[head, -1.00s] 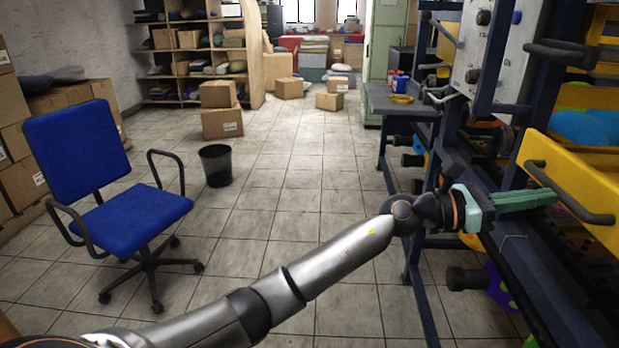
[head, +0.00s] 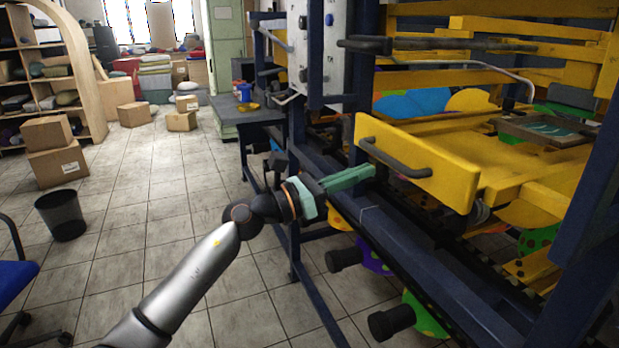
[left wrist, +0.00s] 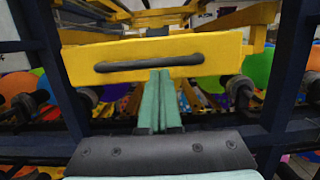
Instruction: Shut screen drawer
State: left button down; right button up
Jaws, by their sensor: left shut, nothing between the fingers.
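The screen drawer is a yellow frame with a yellow front panel (head: 440,175) and a dark bar handle (head: 392,158). In the head view it sticks out of the dark blue machine frame toward the left. In the left wrist view the yellow front (left wrist: 200,54) spans the picture, with its handle (left wrist: 148,63) across the middle. My left gripper (head: 372,170) has green fingers, shut and empty. Its tips (left wrist: 160,76) are at the lower edge of the handle, by the drawer front; I cannot tell if they touch. My right gripper is not in view.
The dark blue machine frame (head: 585,215) has posts and rails around the drawer. A tray (head: 545,130) sits on the yellow frame. Dark round knobs (head: 390,322) stick out below. A table (head: 255,112) stands behind; the tiled floor at left is open.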

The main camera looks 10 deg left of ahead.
pick_arm(q)
jog(key=b+v, duration=0.1)
jog(key=v, duration=1)
jog(key=s+a+f+n+t+y, duration=0.15)
jog(key=f+n+y, duration=0.25)
jog(key=f+n, duration=0.6)
jog(key=s+a+f+n+t+y, duration=0.1)
jog(key=s+f+n+t+y, duration=0.2)
jog(key=f+n, duration=0.65)
jog(key=s+a+f+n+t+y, duration=0.1)
jog(key=s+f+n+y, duration=0.35)
jog(key=n, duration=0.85)
jog(key=s+f+n+g+y, duration=0.2)
jog(key=s+f+n+g, duration=0.5)
jog(key=s+f+n, duration=0.8)
jog(key=s+a+r+m+p, duration=0.2)
jog(key=r+p, duration=0.4)
jog(key=p, duration=0.9)
jog(key=shift+s+r+y, duration=0.2)
jog(key=shift+s+y, duration=0.25)
jog(key=shift+s, duration=0.3)
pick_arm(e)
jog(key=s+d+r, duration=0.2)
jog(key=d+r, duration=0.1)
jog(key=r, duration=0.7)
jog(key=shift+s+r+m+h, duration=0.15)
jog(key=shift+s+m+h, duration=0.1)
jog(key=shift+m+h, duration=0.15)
